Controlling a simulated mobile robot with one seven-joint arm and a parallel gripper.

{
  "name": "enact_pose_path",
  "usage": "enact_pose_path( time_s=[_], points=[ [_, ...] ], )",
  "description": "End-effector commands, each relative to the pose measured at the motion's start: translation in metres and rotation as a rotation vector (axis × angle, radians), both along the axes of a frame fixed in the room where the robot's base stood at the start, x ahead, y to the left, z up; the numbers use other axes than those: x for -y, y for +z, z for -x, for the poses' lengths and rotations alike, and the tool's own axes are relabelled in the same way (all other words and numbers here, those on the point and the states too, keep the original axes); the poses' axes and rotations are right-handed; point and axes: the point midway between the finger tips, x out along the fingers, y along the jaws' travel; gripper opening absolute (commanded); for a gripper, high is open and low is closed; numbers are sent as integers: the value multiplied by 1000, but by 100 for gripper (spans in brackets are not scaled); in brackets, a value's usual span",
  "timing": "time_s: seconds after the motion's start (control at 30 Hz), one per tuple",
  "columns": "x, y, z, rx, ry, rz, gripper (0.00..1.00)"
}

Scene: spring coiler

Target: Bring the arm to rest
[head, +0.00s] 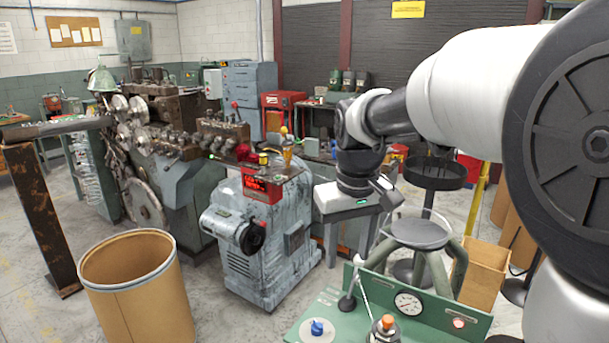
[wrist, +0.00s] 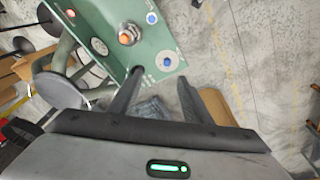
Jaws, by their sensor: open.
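My arm (head: 465,80) reaches in from the right of the head view, its white upper link running left to a dark elbow and a wrist that hangs down. A green panel (wrist: 125,30) with knobs lies beyond the fingertips. The fingers are hard to make out in the head view.
The green panel with a gauge (head: 409,303) stands low in front. A round stool (head: 420,235) is just behind it. A grey machine (head: 265,245) and the large coiler (head: 150,130) stand to the left. A brown drum (head: 140,295) is at the lower left.

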Motion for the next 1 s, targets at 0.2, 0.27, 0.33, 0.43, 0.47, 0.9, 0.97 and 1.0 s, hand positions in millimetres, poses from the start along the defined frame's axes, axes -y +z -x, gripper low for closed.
enact_pose_path(
  time_s=[0.2, 0.27, 0.33, 0.43, 0.47, 0.9, 0.97, 1.0],
  points=[
    [30, 66, 94, 162, -130, -13, 44],
    [36, 72, 118, 201, -162, -24, 44],
    [42, 76, 141, 243, -198, -39, 44],
    [48, 75, 167, 289, -236, -60, 44],
    [49, 74, 173, 299, -245, -66, 44],
    [52, 67, 191, 335, -275, -87, 44],
    [52, 67, 191, 334, -276, -87, 44],
    [52, 67, 191, 334, -276, -87, 44]
  ],
)
